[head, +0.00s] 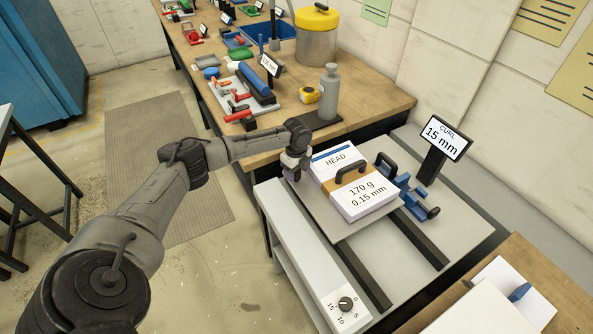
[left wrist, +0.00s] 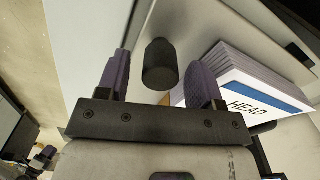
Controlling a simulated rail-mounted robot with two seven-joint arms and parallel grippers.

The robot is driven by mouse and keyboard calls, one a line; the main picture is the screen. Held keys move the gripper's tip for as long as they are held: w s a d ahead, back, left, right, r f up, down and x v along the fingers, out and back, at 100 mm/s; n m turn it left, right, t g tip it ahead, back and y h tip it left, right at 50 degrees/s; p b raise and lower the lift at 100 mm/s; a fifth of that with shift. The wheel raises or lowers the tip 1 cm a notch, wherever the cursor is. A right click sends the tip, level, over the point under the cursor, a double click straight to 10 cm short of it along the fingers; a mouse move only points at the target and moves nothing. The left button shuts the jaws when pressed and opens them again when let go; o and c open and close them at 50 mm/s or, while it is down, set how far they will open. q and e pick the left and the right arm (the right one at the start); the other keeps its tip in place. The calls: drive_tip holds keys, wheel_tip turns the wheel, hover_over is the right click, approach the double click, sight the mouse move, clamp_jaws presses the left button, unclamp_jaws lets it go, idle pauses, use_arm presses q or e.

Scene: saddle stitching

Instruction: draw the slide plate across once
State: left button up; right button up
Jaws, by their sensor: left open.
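The grey slide plate (head: 318,210) lies on two dark rails (head: 420,240) and bears a stack of paper (head: 352,190) marked HEAD, 170 g and 0.15 mm. A brown band with a black handle (head: 350,171) lies across the stack. My left gripper (head: 294,168) is at the plate's far left corner. In the left wrist view its purple fingers (left wrist: 160,78) stand open on either side of a black cylindrical knob (left wrist: 159,62), apart from it. The right finger is close beside the stack. My right gripper is not in view.
A blue clamp-like part (head: 408,193) and a CURL 15 mm display (head: 443,133) stand right of the stack.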

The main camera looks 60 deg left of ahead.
use_arm(q)
clamp_jaws()
idle(0.6)
